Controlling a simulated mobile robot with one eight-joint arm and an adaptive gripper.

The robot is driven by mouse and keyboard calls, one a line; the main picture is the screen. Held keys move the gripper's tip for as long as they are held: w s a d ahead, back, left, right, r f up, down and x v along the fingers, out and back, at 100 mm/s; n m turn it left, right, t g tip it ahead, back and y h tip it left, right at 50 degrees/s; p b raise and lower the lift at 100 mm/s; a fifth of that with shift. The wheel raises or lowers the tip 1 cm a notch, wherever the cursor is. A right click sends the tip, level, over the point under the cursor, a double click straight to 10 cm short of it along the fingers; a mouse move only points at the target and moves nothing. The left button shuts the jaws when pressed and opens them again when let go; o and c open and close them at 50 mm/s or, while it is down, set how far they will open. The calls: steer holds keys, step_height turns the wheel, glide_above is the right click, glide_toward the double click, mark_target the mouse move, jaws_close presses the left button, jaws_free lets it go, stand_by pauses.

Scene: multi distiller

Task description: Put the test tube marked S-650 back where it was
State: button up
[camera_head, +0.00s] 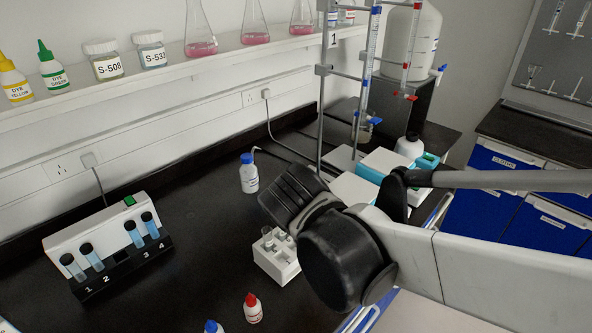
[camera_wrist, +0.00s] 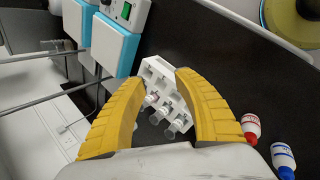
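A small white rack (camera_head: 277,268) stands on the black bench, partly behind my arm in the head view. It holds clear tubes (camera_head: 268,238). The wrist view shows the same rack (camera_wrist: 153,70) with several clear tubes (camera_wrist: 175,128) in it. No S-650 mark can be read on any tube. My gripper (camera_wrist: 159,80) has its yellow fingers spread apart above the rack, with nothing held between them. In the head view my arm hides the fingers. Several dark-capped tubes with blue liquid (camera_head: 92,257) stand in a numbered black holder (camera_head: 115,267) at the left.
Red-capped (camera_head: 253,308) and blue-capped (camera_head: 211,327) bottles stand in front of the rack. Another blue-capped bottle (camera_head: 249,175) stands behind it. White-and-teal devices (camera_head: 352,190) and a burette stand (camera_head: 321,110) are at the back. Bare bench lies between holder and rack.

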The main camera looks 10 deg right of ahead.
steer(key=s+d+m+t+y, duration=0.1)
steer(key=s+m+y, duration=0.3)
steer(key=m, duration=0.9)
steer(key=s+d, duration=0.1)
steer(key=s, duration=0.2)
steer(key=shift+d+r+m+t, duration=0.3)
steer(key=shift+r+m+t, duration=0.1)
steer(key=shift+d, duration=0.1)
